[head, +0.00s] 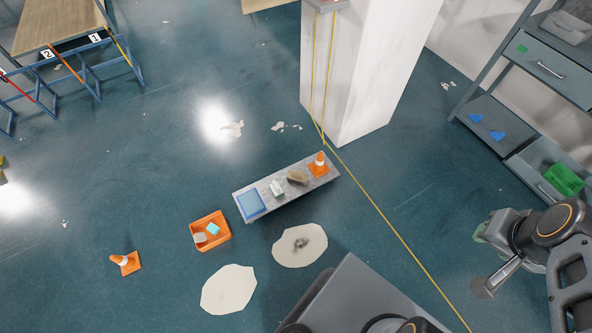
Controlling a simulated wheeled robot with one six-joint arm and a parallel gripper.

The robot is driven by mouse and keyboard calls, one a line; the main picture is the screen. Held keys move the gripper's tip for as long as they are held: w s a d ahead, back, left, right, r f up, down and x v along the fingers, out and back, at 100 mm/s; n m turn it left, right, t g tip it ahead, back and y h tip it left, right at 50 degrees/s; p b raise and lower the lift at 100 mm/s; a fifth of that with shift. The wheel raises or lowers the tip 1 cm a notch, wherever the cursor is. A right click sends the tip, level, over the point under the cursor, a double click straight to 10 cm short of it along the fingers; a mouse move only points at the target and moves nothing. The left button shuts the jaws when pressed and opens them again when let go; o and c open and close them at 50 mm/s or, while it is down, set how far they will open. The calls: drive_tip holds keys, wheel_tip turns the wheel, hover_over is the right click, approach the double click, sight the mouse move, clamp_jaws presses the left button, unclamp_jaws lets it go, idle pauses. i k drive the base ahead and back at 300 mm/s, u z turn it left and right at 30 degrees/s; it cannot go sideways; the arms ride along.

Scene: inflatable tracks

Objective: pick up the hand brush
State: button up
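A tan, oblong item that looks like the hand brush (297,176) lies on a narrow grey bench (317,183) in the middle of the head view. It sits between a small white and green item (277,188) and an orange cone (319,165). It is small in the picture, so its bristles and handle cannot be made out. My gripper (484,261) is at the right, well apart from the bench. Its two fingers look spread, with nothing visible between them.
A blue tray (251,204) is at the bench's left end. A white pillar (362,75) rises behind the bench. Grey shelving (489,125) is at right. Floor before the bench has pale patches.

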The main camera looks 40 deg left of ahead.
sight(294, 176)
drive_tip(key=u, duration=0.55)
drive_tip(key=i, duration=1.15)
drive_tip(key=u, duration=1.6)
drive_tip(key=i, duration=0.5)
drive_tip(key=u, duration=0.55)
